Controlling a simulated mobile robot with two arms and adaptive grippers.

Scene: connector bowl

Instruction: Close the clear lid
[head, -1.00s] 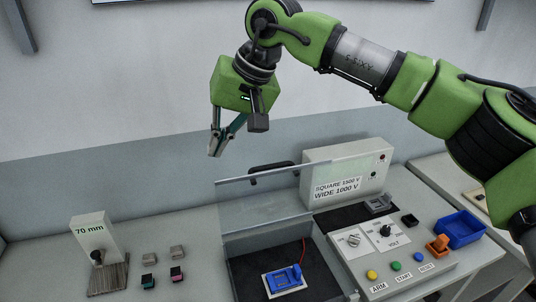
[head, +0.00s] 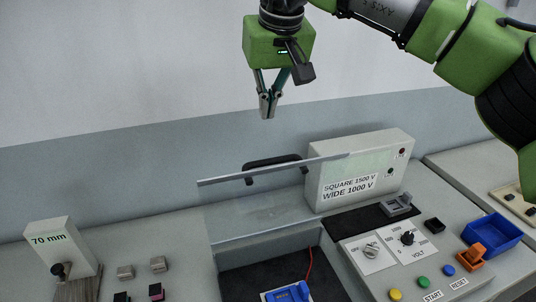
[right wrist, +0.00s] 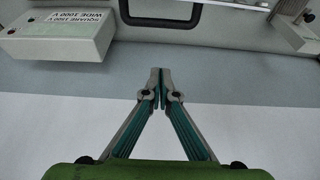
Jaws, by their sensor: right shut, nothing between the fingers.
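The clear lid (head: 265,205) stands raised, open, at the back of the dark-floored test box (head: 235,262). A grey strip runs along its top edge, and its black handle (head: 250,166) shows just above that strip. The handle also shows at the top of the right wrist view (right wrist: 158,22). My right gripper (head: 267,112) points down above the handle, apart from it, with a visible gap. Its fingertips meet in the right wrist view (right wrist: 160,78) and hold nothing. My left gripper is out of view.
Inside the box lies a blue fixture (head: 287,293) with a red wire. A grey meter housing (head: 318,160) stands right of the lid. A control panel (head: 360,270), blue tray (head: 492,238) and 70 mm block (head: 55,238) share the bench. The wall is close behind.

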